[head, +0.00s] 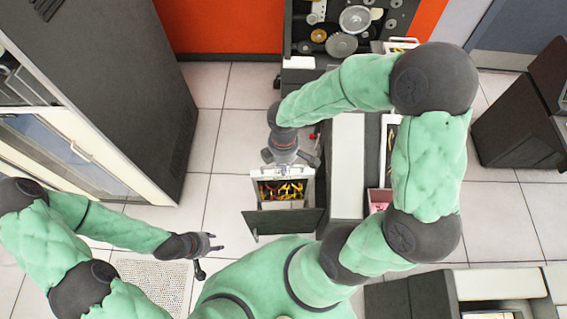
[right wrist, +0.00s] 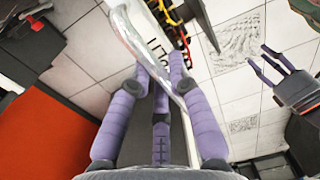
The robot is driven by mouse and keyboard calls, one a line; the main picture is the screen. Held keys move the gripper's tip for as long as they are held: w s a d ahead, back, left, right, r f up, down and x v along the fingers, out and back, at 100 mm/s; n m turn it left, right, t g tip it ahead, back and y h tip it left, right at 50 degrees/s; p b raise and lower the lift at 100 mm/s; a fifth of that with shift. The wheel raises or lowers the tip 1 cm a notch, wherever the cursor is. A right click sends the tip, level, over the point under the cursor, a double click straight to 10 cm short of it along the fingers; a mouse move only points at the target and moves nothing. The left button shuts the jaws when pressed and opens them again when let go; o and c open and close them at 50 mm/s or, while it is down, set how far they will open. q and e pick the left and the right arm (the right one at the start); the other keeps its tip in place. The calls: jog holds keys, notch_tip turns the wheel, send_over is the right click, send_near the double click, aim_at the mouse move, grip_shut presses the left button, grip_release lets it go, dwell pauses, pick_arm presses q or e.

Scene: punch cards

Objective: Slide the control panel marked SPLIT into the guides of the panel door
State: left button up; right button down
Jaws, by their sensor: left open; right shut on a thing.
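My right gripper (head: 292,160) is shut on a pale panel (right wrist: 182,75), gripping it at its metallic edge or handle. Dark letters show on its face in the right wrist view, partly hidden, so I cannot read the whole marking. The right gripper's purple fingers (right wrist: 160,85) close around it. In the head view the pale panel edge is just above an open compartment with red and yellow wires (head: 281,190). A dark door panel (head: 284,223) stands in front of it. Whether the panel is in any guides I cannot tell. My left gripper (head: 207,256) is open and empty, left of the door.
A tall dark cabinet (head: 120,70) stands at the left. A light cabinet top (head: 347,165) is right of the compartment. A machine with round discs (head: 341,44) is at the back. A perforated floor grille (head: 155,282) lies lower left. Tiled floor is clear between.

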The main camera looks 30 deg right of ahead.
aim_at(283, 189)
jog(key=shift+w+f, duration=0.1)
jog(key=shift+f, duration=0.2)
jog(key=shift+p, duration=0.75)
dwell(2.3)
jog(key=shift+f, duration=0.15)
jog(key=shift+f+b, duration=1.8)
jog(key=shift+f, duration=0.25)
jog(key=shift+f, duration=0.15)
